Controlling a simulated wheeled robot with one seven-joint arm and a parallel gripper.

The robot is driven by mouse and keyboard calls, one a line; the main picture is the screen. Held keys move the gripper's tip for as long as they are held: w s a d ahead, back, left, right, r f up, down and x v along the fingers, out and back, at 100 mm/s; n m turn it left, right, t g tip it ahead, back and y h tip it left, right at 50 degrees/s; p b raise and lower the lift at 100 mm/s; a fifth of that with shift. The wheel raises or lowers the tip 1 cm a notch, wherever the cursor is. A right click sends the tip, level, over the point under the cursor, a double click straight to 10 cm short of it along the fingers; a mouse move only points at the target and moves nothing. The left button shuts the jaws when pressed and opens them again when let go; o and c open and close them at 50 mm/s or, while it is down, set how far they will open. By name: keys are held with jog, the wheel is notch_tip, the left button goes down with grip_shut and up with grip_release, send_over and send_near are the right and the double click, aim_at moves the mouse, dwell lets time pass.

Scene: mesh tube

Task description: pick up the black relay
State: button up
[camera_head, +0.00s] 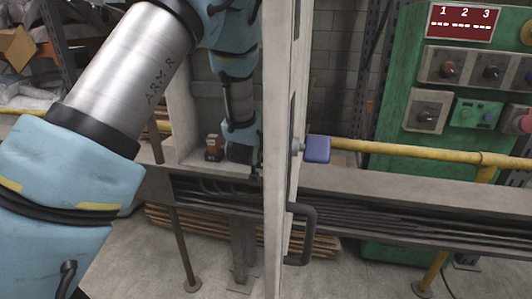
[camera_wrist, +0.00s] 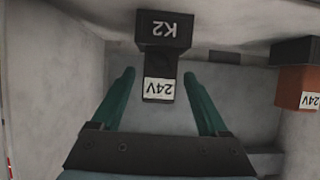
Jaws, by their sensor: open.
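The black relay (camera_wrist: 162,58) shows in the wrist view, with "K2" on its wider block and a white "24V" label on the narrower part. My gripper (camera_wrist: 159,77) is open, with one green finger on each side of the narrower part. Gaps show between the fingers and the relay; I cannot tell the depth between them. In the head view my arm reaches into the grey cabinet (camera_head: 185,105), and I cannot make out the black relay there.
An orange relay with a dark base (camera_wrist: 298,85) stands to the right in the wrist view; it also shows in the head view (camera_head: 213,148). Cabinet walls are close around my gripper. The open cabinet door (camera_head: 284,130) with a blue handle (camera_head: 317,149) stands right of my arm.

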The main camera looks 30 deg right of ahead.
jog(key=shift+x, duration=1.6)
jog(key=shift+f, duration=0.1)
grip_shut()
